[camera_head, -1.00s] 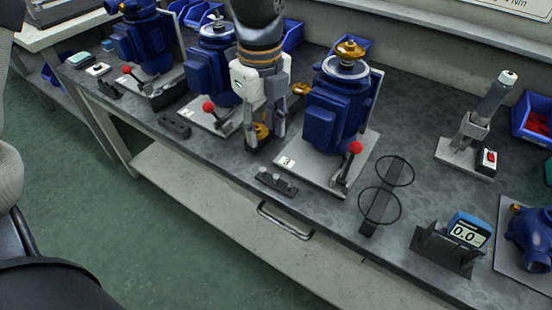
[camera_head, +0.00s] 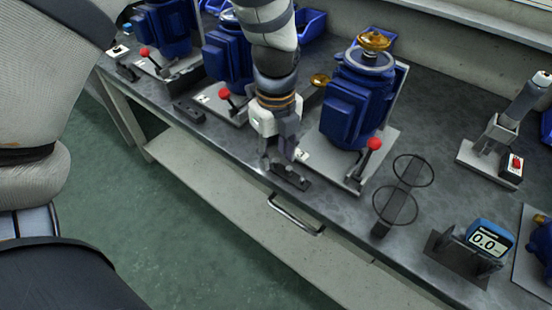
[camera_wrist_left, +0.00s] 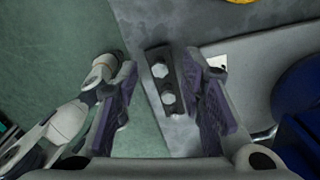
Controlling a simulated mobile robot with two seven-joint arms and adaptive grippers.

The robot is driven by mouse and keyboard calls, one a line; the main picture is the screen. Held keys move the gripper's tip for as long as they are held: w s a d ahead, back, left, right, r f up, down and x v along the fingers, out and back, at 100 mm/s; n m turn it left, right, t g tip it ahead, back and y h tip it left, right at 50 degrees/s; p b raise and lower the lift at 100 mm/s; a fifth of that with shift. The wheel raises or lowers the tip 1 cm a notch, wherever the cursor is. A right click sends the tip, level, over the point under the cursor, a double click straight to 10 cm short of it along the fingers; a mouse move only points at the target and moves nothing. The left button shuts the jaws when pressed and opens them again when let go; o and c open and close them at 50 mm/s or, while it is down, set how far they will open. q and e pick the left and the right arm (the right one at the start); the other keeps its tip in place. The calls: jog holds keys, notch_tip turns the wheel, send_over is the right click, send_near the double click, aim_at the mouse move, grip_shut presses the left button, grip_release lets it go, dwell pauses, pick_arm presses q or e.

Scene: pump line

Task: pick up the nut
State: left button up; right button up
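My left gripper (camera_head: 279,160) points down at the bench's front edge, beside the third blue pump. In the left wrist view its two purple-padded fingers stand apart, and the gripper (camera_wrist_left: 162,80) is open and empty. A small dark holder (camera_head: 292,178) lies below the fingertips. In the left wrist view the holder (camera_wrist_left: 153,54) shows between the fingers and carries two silver hex nuts, the upper nut (camera_wrist_left: 159,70) and the lower nut (camera_wrist_left: 168,98). Neither finger visibly grips a nut. The fingers partly hide the holder in the head view. My right gripper is not in view.
The third blue pump (camera_head: 350,105) with a red-knobbed lever (camera_head: 374,144) stands close right of the gripper. Another pump (camera_head: 228,60) is to its left. A stand with two rings (camera_head: 397,207) and a gauge (camera_head: 487,242) are farther right. A drawer handle (camera_head: 296,216) juts out below.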

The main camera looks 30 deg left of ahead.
pick_arm(q)
jog(key=shift+f, duration=0.2)
grip_shut()
dwell(0.4)
